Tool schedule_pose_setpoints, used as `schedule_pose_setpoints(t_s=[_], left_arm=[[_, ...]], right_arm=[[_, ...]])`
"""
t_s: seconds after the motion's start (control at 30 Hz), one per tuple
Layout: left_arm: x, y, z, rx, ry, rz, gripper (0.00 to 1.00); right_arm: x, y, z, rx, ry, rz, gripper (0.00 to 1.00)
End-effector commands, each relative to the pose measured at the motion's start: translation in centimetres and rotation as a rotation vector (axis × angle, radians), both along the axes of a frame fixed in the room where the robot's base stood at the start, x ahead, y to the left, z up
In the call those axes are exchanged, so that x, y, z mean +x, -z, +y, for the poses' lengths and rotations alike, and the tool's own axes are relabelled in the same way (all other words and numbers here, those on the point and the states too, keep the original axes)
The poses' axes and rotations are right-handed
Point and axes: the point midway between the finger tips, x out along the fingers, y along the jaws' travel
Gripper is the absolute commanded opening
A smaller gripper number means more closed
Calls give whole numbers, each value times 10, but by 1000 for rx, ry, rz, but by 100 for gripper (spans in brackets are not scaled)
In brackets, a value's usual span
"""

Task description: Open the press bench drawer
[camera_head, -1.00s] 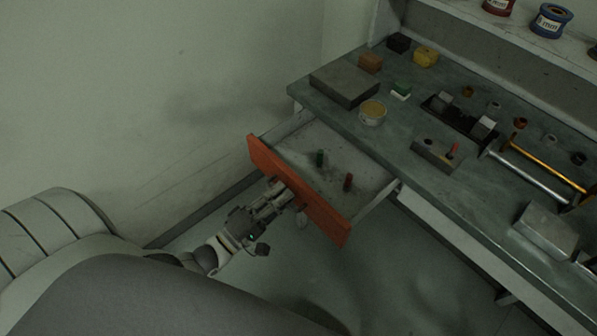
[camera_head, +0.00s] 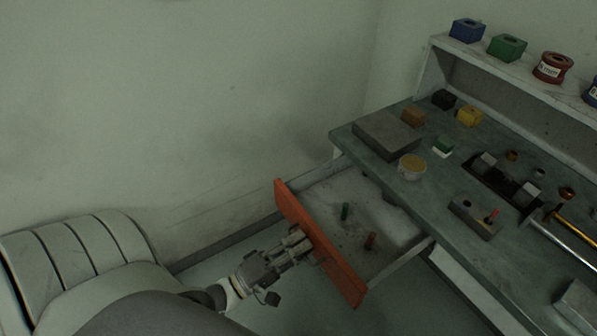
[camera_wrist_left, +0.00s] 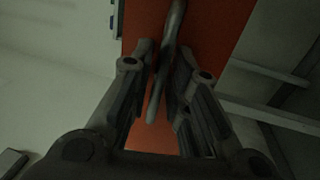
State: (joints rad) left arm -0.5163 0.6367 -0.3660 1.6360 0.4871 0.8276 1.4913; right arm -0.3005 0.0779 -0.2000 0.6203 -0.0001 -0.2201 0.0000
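The press bench drawer with its orange front (camera_head: 338,266) stands pulled out from the left end of the bench. My left gripper (camera_head: 303,245) is at the outer face of the orange front. In the left wrist view, the grey bar handle (camera_wrist_left: 166,70) runs between the fingers of my left gripper (camera_wrist_left: 165,62), which are closed in around it. The orange front (camera_wrist_left: 215,35) is right behind the handle. My right gripper is out of view.
The bench top (camera_head: 450,215) carries a grey block (camera_head: 387,135), a round tin (camera_head: 412,166) and several small parts. A shelf (camera_head: 520,80) with spools stands at the back. A plain wall is to the left. Floor is free in front of the drawer.

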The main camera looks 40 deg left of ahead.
Motion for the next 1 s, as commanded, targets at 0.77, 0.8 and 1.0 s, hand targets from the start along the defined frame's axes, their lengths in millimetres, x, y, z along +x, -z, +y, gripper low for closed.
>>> schedule_pose_setpoints(t_s=[0.77,0.8,1.0], left_arm=[[-99,20,36,1,0,3,17],[-103,21,38,2,0,2,17],[-111,22,41,0,0,0,17]], right_arm=[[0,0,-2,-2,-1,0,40],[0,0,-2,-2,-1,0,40],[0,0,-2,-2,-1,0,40]])
